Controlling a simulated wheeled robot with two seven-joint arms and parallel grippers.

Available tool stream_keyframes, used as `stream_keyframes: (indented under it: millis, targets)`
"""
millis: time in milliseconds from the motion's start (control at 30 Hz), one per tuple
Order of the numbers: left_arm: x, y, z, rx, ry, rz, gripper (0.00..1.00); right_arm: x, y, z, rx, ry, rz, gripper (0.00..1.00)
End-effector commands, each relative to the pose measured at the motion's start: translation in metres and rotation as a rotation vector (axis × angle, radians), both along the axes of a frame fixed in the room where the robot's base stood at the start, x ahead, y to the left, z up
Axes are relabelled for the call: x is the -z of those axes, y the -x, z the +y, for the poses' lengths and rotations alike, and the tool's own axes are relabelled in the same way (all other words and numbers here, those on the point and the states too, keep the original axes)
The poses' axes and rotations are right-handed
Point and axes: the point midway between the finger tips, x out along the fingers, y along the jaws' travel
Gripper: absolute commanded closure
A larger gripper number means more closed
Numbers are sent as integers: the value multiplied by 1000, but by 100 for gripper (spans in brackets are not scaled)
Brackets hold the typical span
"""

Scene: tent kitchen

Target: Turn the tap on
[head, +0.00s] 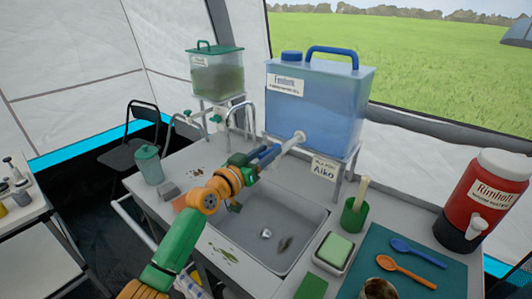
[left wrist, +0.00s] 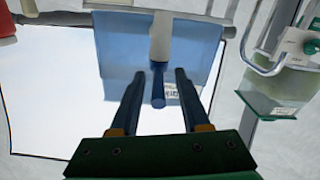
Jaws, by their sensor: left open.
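A blue water tank (head: 315,105) with a blue handle stands on a raised metal stand behind the sink. Its white tap (head: 298,137) sticks out low at the front, towards my left gripper (head: 268,154). In the left wrist view the white tap body (left wrist: 160,38) has a slim blue lever (left wrist: 158,88) pointing towards me. The open fingers of my left gripper (left wrist: 160,76) lie on either side of this lever, with a visible gap on both sides. In the head view the gripper hides part of the tap. My right gripper is out of view.
A sink (head: 262,232) lies below my left arm. A green tank (head: 216,75) with pipes stands at the back left. A red dispenser (head: 488,198) stands at the right. A green cup (head: 354,214) and a soap dish (head: 333,253) stand right of the sink.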

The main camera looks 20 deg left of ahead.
Motion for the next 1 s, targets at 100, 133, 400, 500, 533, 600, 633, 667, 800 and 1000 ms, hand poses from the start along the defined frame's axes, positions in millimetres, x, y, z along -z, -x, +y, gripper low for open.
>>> stream_keyframes:
  millis: [100, 133, 400, 500, 533, 600, 633, 667, 800, 1000]
  targets:
    - [0, 0, 0, 0, 0, 1, 59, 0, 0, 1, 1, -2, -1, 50]
    - [1, 0, 0, 0, 0, 1, 67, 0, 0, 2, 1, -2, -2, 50]
    - [1, 0, 0, 0, 0, 2, 100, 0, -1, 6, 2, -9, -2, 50]
    - [1, 0, 0, 1, 0, 3, 100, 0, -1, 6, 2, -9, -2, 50]
    - [1, 0, 0, 1, 0, 3, 100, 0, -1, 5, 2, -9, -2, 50]
    - [1, 0, 0, 1, 0, 3, 100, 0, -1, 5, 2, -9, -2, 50]
    - [1, 0, 0, 1, 0, 3, 100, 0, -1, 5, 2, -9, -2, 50]
    - [2, 0, 0, 1, 0, 4, 100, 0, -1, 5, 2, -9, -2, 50]
    - [2, 0, 0, 1, 0, 4, 100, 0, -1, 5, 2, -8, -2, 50]
    - [2, 0, 0, 1, -1, 5, 100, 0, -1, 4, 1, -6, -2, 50]
